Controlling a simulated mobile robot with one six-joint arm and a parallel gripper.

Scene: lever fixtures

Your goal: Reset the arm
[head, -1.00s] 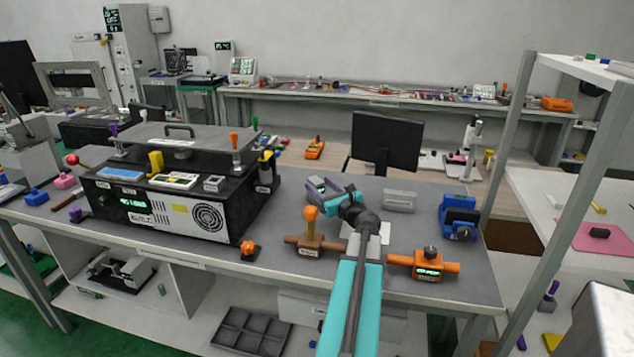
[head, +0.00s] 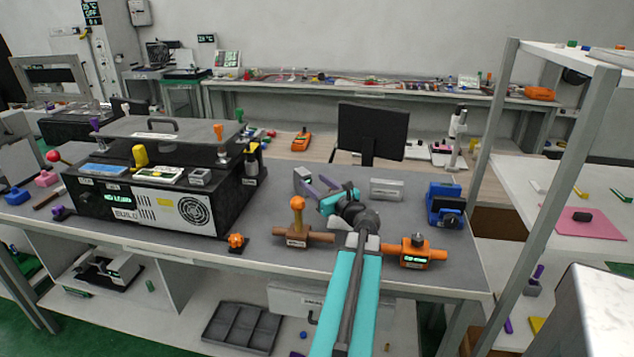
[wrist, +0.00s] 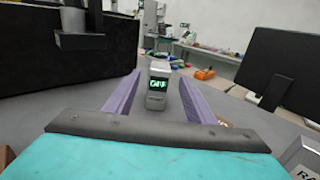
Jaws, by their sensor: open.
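My arm reaches out over the grey workbench (head: 390,272). My gripper (head: 316,184) is open, its two purple fingers spread and pointing toward the back left. In the wrist view, my gripper (wrist: 160,90) has nothing between its fingers that it touches. A small grey box with a green display (wrist: 158,88) stands beyond, framed by the fingers. It also shows in the head view (head: 302,177), just past the fingertips. A brown fixture with an orange-knobbed upright lever (head: 298,218) stands left of my arm.
An orange valve-like fixture (head: 416,252) stands right of my arm. A blue device (head: 445,206) and a grey block (head: 386,189) lie behind it. A large black machine (head: 160,195) fills the bench's left. A monitor (head: 371,132) stands behind. Shelf posts (head: 545,200) rise at right.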

